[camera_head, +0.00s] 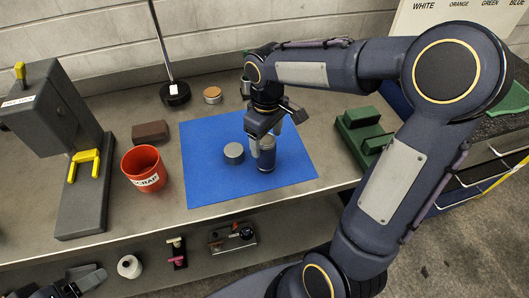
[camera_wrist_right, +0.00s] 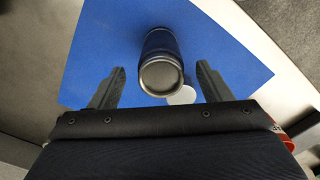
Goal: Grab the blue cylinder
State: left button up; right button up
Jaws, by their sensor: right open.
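The blue cylinder (camera_head: 267,164), dark blue with silvery ends, stands on the blue mat (camera_head: 205,175) on the bench. It also shows in the right wrist view (camera_wrist_right: 161,62), ahead of and between the fingers. My right gripper (camera_head: 266,138) is open at the cylinder's upper part, with a finger on either side. The wrist view shows both fingers of it (camera_wrist_right: 158,88) spread, with gaps beside the cylinder; I see no grip. What seems to be my left gripper (camera_head: 82,282) shows at the lower left edge, partly cut off, its jaws unclear.
A grey disc (camera_head: 233,152) lies left of the cylinder. A red scrap cup (camera_head: 143,168), brown block (camera_head: 150,132) and grey press with yellow parts (camera_head: 85,185) stand further left. A green block fixture (camera_head: 362,130) is at right. A shelf below holds small items.

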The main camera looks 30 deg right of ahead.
notch_tip(320, 180, down, 3)
jog(key=shift+f, duration=0.15)
jog(key=shift+c, duration=0.3)
jog(key=shift+a, duration=0.1)
jog(key=c, duration=1.5)
